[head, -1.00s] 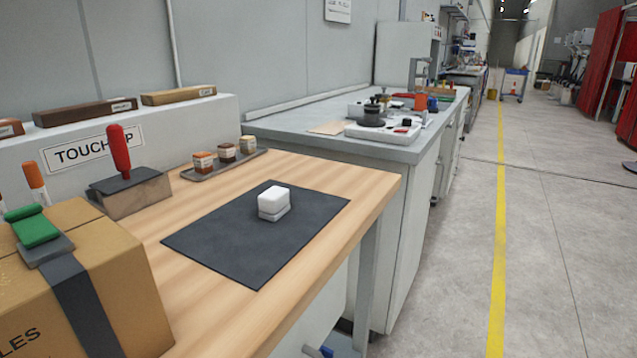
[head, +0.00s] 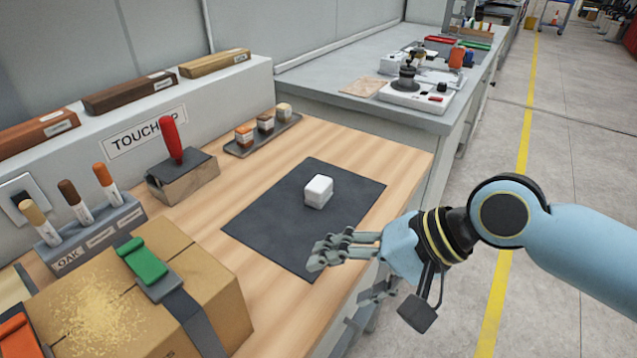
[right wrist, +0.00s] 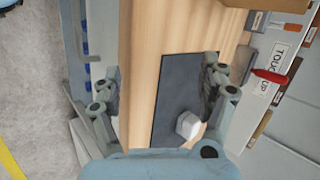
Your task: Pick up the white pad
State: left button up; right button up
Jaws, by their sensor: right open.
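The white pad (head: 318,191) is a small rounded white block on the dark grey mat (head: 262,222) on the wooden bench. It also shows in the right wrist view (right wrist: 188,125), on the mat near the finger on the right of that picture. My right gripper (head: 345,270) is open and empty, at the bench's front edge, nearer to me than the pad and apart from it. In the right wrist view its two fingers (right wrist: 160,92) stand wide apart. My left gripper is not in view.
A cardboard box (head: 205,280) with a green-handled tool (head: 143,262) stands front left. A red-handled block (head: 182,178), a tray of small jars (head: 264,133) and a marker holder (head: 95,228) line the back. Bare wood surrounds the mat.

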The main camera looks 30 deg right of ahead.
aim_at(322, 184)
jog(key=w+d+m+t, duration=0.1)
jog(key=w+m, duration=0.1)
jog(key=m, duration=0.1)
jog(key=w+d+r+m+t+y, duration=0.1)
jog(key=w+d+m, duration=0.1)
jog(key=m, duration=0.2)
jog(key=w+d+m+t, duration=0.1)
jog(key=w+d+m, duration=0.1)
jog(key=m, duration=0.2)
jog(key=shift+d+r, duration=0.15)
jog(key=w+d+m+t, duration=0.1)
jog(key=d+m, duration=0.1)
jog(key=m, duration=0.1)
jog(key=w+d+r+m, duration=0.1)
jog(key=w+d+m, duration=0.1)
jog(key=d+m, duration=0.1)
jog(key=w+d+m+t+h, duration=0.1)
jog(key=d+m, duration=0.1)
jog(key=m, duration=0.1)
jog(key=shift+w+d+r+t, duration=0.15)
jog(key=shift+t, duration=0.15)
jog(key=shift+m, duration=0.3)
jog(key=x, duration=0.5)
jog(key=shift+w+d+r, duration=0.1)
jog(key=shift+d, duration=0.15)
jog(key=x, duration=0.6)
jog(key=shift+a+r, duration=0.1)
jog(key=c, duration=1.3)
jog(key=shift+o, duration=0.2)
jog(key=shift+r, duration=0.15)
